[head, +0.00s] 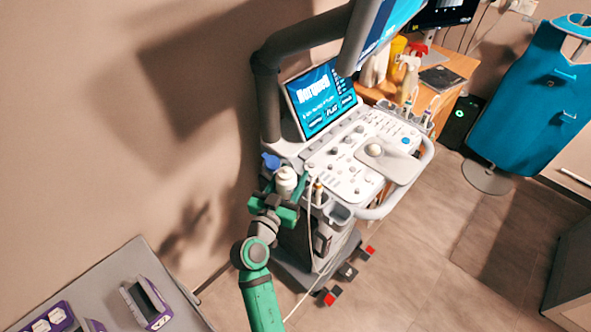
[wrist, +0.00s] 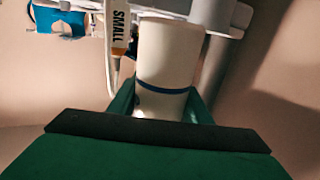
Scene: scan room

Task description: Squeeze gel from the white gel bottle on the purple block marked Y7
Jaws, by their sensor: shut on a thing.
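The white gel bottle (head: 286,179) stands upright at the left side of the ultrasound cart. My gripper (head: 283,208) is shut on it, with its green fingers around the bottle's lower part. In the wrist view the white bottle (wrist: 166,55), with a dark blue band, sits between the fingers of my gripper (wrist: 160,106). Purple-and-white blocks lie on a grey table at the lower left of the head view: one block (head: 147,303) stands apart, and others (head: 52,319) are near the picture's lower edge. Their markings are too small to read surely, so I cannot tell which is Y7.
The cart's control panel (head: 365,155) and screen (head: 321,98) are right beside my gripper. A probe marked SMALL (wrist: 119,28) hangs close to the bottle. The grey table (head: 100,277) has bare surface around the blocks. Floor to the right is mostly clear.

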